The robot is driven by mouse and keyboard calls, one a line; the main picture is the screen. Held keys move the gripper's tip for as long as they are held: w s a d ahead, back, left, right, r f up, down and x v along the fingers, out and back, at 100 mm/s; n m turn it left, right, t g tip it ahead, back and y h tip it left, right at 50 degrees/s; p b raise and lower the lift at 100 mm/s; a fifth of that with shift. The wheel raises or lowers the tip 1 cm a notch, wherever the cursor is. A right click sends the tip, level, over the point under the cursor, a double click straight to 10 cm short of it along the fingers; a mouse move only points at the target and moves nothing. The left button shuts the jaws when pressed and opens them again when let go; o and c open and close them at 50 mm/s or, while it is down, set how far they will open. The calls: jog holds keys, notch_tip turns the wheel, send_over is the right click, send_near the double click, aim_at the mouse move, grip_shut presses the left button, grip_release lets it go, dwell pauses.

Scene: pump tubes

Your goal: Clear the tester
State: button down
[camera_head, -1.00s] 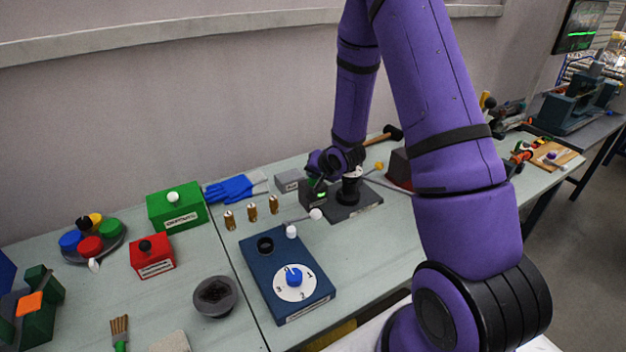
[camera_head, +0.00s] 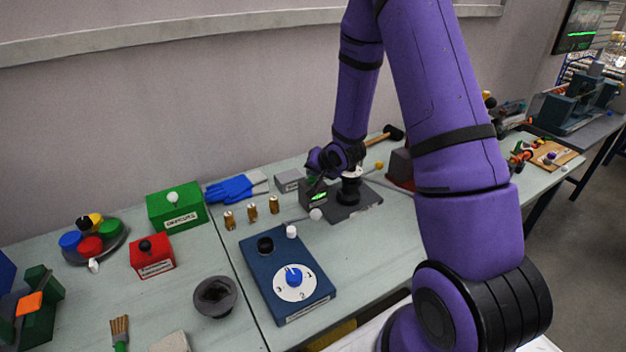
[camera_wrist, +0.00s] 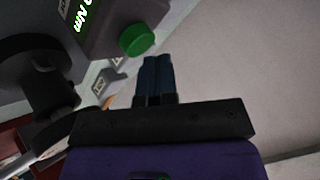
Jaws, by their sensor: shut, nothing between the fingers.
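The tester (camera_head: 352,207) is a dark grey bench device with a lit green display (camera_head: 318,197), an upright black post and a pale top piece. In the wrist view its housing (camera_wrist: 100,30) shows at the upper left, with green "Nm" characters and a round green button (camera_wrist: 136,40). My gripper (camera_head: 328,164) is at the tester's back left side in the head view. In the wrist view my gripper (camera_wrist: 157,62) has its dark fingers together and empty, close beside the green button. I cannot tell whether they touch it. My wrist hides part of the tester.
A blue dial box (camera_head: 262,275) stands in front, with several brass fittings (camera_head: 252,212) behind it. Green box (camera_head: 176,208), red box (camera_head: 152,257) and grey bowl (camera_head: 214,298) stand left. A hammer (camera_head: 390,134) lies behind; a dark red block (camera_head: 400,168) is to the right.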

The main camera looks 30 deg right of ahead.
aim_at(315, 179)
jog(key=shift+r, duration=0.4)
jog(key=shift+r, duration=2.5)
